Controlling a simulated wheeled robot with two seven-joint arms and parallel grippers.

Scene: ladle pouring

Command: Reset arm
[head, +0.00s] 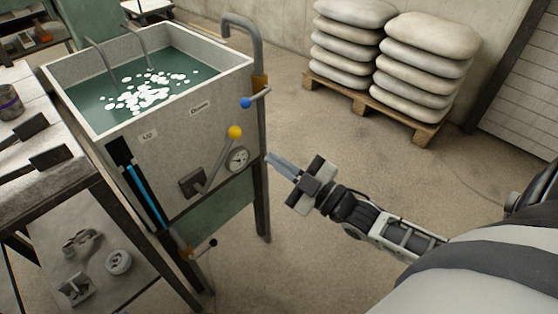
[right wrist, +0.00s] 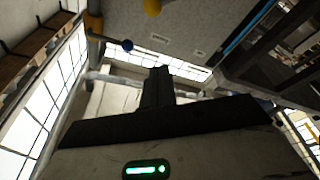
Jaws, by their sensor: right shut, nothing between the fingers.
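My right gripper (head: 281,162) is shut and empty in the head view. It is in the air to the right of a grey tank, its fingertips close to the tank's front right leg in the picture. In the right wrist view its dark fingers (right wrist: 158,88) are together with nothing between them. My left gripper is not in view. The grey tank (head: 185,150) holds green water with several white pieces (head: 150,90) floating on it. A yellow-knobbed lever (head: 234,132) and a round gauge (head: 237,158) are on its front.
A pipe with a blue-knobbed valve (head: 246,102) rises at the tank's right corner. Stacked sacks (head: 425,60) lie on a pallet (head: 405,120) at the back. The floor right of the tank is clear.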

